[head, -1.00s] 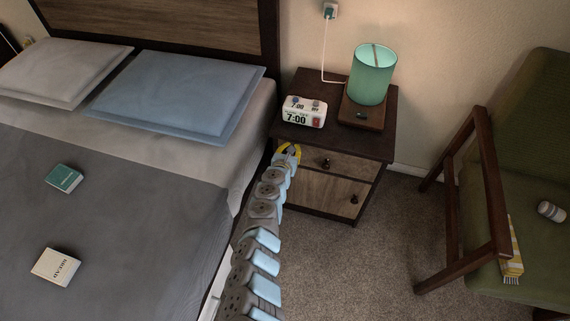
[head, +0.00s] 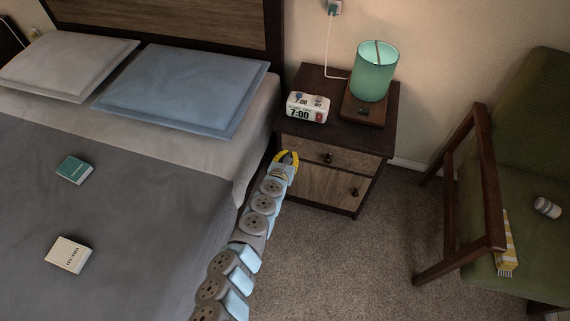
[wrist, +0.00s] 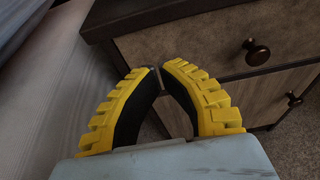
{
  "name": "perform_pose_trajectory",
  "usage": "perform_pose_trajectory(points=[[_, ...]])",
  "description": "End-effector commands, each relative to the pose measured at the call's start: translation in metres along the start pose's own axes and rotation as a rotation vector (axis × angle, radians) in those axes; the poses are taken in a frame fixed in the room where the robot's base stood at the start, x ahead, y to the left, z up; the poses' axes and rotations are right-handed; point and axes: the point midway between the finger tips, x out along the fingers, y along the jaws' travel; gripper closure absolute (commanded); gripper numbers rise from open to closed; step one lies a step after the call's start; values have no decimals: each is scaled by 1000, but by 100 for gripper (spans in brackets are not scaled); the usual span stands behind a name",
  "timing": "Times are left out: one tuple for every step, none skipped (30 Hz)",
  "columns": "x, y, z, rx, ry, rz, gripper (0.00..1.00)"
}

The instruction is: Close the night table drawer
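The night table (head: 345,130) stands right of the bed, with a dark top and a wood-fronted drawer (head: 308,149) under it. The drawer has one dark round knob (head: 328,158). The drawer front looks close to the line of the table top; I cannot tell whether a small gap remains. My gripper (head: 289,154) has yellow ridged fingers and is at the left end of the drawer front, left of the knob. In the wrist view its fingertips (wrist: 157,68) are a little apart with nothing between them. The drawer front (wrist: 190,43) and knob (wrist: 256,52) are ahead and right.
A lower door (head: 335,188) with its own knob is below the drawer. A clock (head: 308,107) and green lamp (head: 374,72) stand on top. The bed (head: 120,220) is close on the left. Carpet (head: 370,250) is clear up to the green chair (head: 530,180).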

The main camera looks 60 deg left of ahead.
Motion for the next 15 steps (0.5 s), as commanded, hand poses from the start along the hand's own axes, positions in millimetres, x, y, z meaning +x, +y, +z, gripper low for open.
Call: perform_pose_trajectory(points=[[-5,-1,0,3,2,-3,100],[-7,-1,0,3,2,-5,100],[-10,-2,0,3,2,-7,100],[-12,-3,0,3,2,-8,100],[-14,-3,0,3,2,-8,100],[-17,-2,0,2,2,-7,100],[-19,-2,0,1,2,-6,100],[-21,-1,0,1,2,-4,100],[-24,-1,-1,2,3,-3,100],[-27,-1,-1,3,3,-3,100],[-29,-1,0,2,3,-3,100],[-32,-2,0,1,2,-5,100],[-34,-2,0,1,2,-6,100],[-36,-3,1,1,1,-7,100],[-39,-3,0,2,2,-8,100]])
